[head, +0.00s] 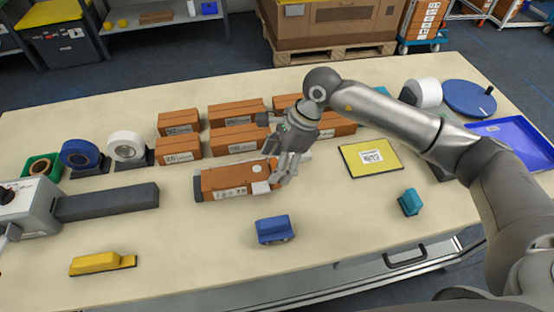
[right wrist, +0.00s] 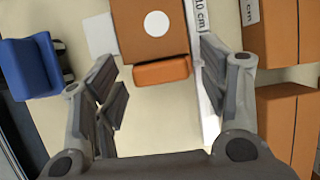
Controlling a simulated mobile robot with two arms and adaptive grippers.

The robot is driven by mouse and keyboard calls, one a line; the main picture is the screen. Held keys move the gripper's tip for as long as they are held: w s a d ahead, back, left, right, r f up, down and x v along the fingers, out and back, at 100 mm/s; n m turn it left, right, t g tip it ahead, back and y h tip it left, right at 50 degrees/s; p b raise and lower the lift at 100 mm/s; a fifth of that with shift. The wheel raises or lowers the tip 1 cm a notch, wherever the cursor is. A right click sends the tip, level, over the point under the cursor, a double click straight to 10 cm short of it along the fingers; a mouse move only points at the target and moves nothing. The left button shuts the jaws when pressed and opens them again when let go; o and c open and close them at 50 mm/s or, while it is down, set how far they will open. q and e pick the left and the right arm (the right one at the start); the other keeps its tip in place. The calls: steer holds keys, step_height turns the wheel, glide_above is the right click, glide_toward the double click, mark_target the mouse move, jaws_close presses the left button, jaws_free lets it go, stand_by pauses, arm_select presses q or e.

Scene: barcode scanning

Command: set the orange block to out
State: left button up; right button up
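An orange block (head: 235,180) with white labels and a dark end lies on the table near the middle in the head view. In the right wrist view the orange block (right wrist: 150,35) has a white disc on its face, and a smaller rounded orange piece (right wrist: 161,71) sits at its near end. My right gripper (head: 283,172) is at the right end of the block. Its fingers (right wrist: 160,92) are spread, one on each side of the small piece, with visible gaps. Contact is not visible.
Several orange boxes (head: 182,150) stand behind the block. A blue block (head: 272,229), a yellow block (head: 100,263) and a teal block (head: 410,202) lie toward the front. A yellow card (head: 371,159) lies to the right. A grey device (head: 28,205) with a dark bar is at left.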

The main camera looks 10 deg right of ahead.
steer(key=c, duration=1.4)
steer(key=shift+o, duration=0.2)
steer(key=d+b, duration=0.4)
steer(key=d, duration=0.4)
steer(key=shift+f, duration=0.15)
steer(key=shift+d, duration=0.25)
steer(key=shift+r, duration=0.2)
steer(key=o, duration=1.1)
steer(key=shift+c, duration=0.2)
steer(key=o, duration=0.4)
steer(key=shift+d, duration=0.15)
